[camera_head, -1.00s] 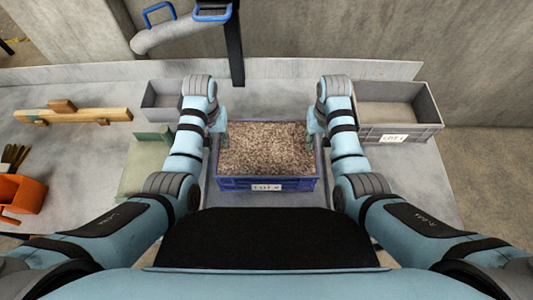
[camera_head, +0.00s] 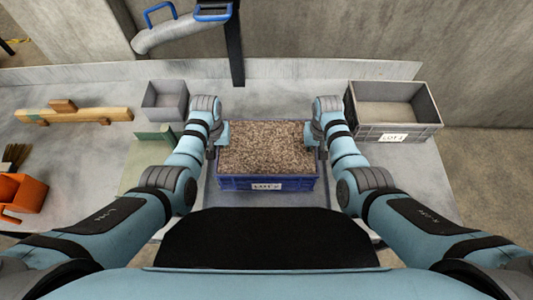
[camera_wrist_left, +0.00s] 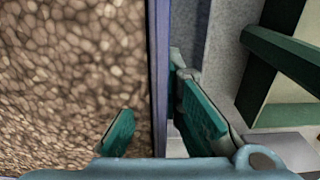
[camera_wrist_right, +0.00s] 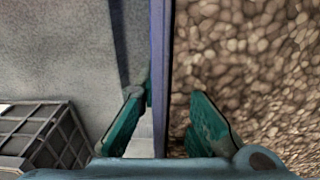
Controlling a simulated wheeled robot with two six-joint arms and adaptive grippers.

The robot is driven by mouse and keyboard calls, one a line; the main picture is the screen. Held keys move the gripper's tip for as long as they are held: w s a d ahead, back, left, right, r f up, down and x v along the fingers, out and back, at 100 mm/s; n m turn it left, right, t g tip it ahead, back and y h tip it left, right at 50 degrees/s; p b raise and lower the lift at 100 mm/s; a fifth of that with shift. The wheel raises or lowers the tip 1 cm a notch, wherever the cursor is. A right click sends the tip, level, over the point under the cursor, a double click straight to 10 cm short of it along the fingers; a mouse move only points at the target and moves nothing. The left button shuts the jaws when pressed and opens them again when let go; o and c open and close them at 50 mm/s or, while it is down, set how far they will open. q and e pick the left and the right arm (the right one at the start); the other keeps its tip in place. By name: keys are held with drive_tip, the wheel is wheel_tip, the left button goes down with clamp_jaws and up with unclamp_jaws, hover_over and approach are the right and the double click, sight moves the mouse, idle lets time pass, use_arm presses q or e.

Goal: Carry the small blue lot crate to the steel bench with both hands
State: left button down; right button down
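The small blue lot crate (camera_head: 236,184), full of brown grain (camera_head: 265,147) and with a white label on its near side, stands upright on a grey surface in front of me. My left gripper (camera_head: 218,142) is at its left wall. In the left wrist view its open fingers (camera_wrist_left: 160,122) straddle the wall's rim (camera_wrist_left: 159,60), one on the grain side and one outside, with gaps. My right gripper (camera_head: 313,140) is at the right wall. In the right wrist view its open fingers (camera_wrist_right: 165,122) straddle that rim (camera_wrist_right: 160,60) likewise, with gaps.
A grey labelled crate (camera_head: 385,131) stands at right and a small grey bin (camera_head: 165,114) at left. Further left are wooden beams (camera_head: 75,115) and an orange container (camera_head: 20,196). A dark post (camera_head: 236,50) with a grey pipe (camera_head: 180,35) rises behind.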

idle(0.4)
